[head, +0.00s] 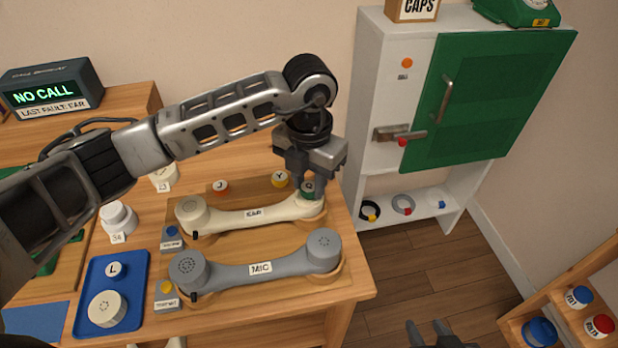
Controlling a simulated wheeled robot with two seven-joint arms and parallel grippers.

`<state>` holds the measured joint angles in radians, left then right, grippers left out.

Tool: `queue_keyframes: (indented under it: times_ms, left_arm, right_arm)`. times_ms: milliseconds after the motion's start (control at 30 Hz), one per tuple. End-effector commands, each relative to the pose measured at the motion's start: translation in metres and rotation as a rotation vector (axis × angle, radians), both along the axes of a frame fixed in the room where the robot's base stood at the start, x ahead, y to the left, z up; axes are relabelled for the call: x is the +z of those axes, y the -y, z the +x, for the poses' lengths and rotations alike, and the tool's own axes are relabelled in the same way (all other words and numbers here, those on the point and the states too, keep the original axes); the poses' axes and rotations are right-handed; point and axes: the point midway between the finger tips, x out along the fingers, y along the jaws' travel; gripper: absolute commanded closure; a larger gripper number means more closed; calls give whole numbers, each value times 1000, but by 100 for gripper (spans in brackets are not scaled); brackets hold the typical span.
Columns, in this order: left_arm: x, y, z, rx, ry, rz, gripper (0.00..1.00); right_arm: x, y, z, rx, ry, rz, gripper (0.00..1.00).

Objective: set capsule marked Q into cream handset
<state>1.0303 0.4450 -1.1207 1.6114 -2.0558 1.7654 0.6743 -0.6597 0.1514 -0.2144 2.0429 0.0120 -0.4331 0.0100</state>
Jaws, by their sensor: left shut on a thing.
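The cream handset (252,214), labelled EAR, lies on the wooden table, with a perforated round cap at its left end. My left gripper (308,182) points down over its right end and is shut on a small green capsule (309,189). The capsule is at the right cup; its mark is too small to read surely, and I cannot tell whether it is seated or just above. My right gripper (430,335) shows only its fingertips at the bottom edge, apart and empty.
A grey handset (255,270) labelled MIC lies in front. Capsules J (220,187) and Y (280,179) lie behind. A blue tray (91,290) holds capsule L (113,270) and a cream cap (107,308). A cabinet with a green door (490,95) stands right.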

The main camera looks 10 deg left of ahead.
Motion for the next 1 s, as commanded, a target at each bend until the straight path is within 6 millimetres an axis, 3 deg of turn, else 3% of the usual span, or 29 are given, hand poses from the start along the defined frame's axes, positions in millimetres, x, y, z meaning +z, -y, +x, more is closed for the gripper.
queue_keyframes:
  times_ms: [367, 400, 467, 500, 900, 1000]
  left_arm:
    - [-5, 0, 0, 1, 0, 0, 89]
    - [-5, 0, 0, 1, 0, 0, 65]
    - [-5, 0, 0, 1, 0, 0, 48]
    - [-5, 0, 0, 1, 0, 0, 45]
    - [-5, 0, 0, 0, 0, 0, 45]
    - [12, 0, 2, -1, 6, -1, 45]
  right_arm:
    - [-3, 0, -1, -1, 1, 2, 64]
    - [-3, 0, -1, -1, 2, 2, 64]
    - [-3, 0, -1, -1, 2, 2, 64]
    - [-3, 0, -1, -1, 2, 2, 64]
    - [-1, -2, 0, -1, 1, 10, 64]
    - [2, -7, 0, 1, 2, 25, 64]
